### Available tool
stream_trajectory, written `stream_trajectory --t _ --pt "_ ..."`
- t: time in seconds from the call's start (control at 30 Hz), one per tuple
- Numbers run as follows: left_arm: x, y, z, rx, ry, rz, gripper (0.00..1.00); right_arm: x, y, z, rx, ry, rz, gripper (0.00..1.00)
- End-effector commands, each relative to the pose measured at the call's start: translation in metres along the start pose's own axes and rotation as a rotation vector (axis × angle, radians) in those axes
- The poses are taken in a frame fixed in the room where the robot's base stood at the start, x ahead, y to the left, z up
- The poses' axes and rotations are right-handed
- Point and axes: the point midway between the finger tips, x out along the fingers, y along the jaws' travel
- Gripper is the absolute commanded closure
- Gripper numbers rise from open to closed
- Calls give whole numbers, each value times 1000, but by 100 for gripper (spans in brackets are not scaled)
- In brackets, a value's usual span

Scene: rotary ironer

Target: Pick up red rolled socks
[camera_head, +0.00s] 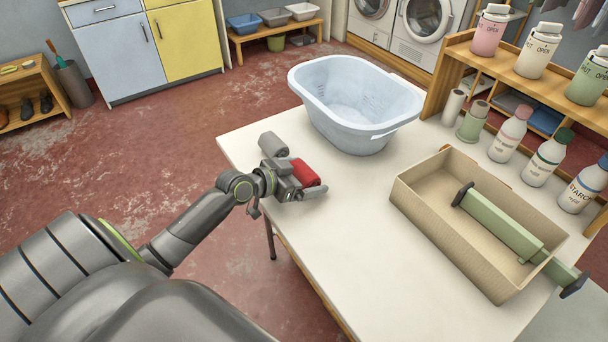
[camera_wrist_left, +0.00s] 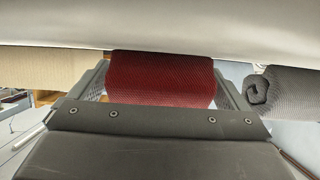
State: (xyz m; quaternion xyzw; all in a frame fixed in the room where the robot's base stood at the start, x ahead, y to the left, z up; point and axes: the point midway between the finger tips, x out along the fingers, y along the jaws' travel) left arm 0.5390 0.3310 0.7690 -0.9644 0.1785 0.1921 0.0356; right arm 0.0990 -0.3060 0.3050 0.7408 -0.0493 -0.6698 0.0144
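The red rolled socks (camera_head: 306,172) lie near the left edge of the white table. My left gripper (camera_head: 304,178) is low over the table, with a finger on either side of the red roll. In the left wrist view the red rolled socks (camera_wrist_left: 160,78) fill the space between the fingers of my left gripper (camera_wrist_left: 162,85). I cannot tell whether the fingers press on the roll. The roll appears to rest on the table. My right gripper is not in view.
Grey rolled socks (camera_head: 273,145) lie close beside the gripper; they also show in the left wrist view (camera_wrist_left: 290,92). A light blue tub (camera_head: 345,127) stands behind. A tan box (camera_head: 430,220) holding a green bar is to the right. The table's front middle is clear.

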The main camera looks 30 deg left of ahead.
Motion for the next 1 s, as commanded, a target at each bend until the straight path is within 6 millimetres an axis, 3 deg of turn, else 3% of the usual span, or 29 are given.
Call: stream_trajectory --t 0.03,0.3,0.57,1.0 --pt "0 0 0 0 0 0 10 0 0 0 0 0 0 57" --pt "0 0 0 0 0 0 45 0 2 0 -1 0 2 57" --pt "-2 0 -4 2 1 0 45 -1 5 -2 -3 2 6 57" --pt "-32 0 -76 5 3 0 45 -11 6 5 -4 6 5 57"
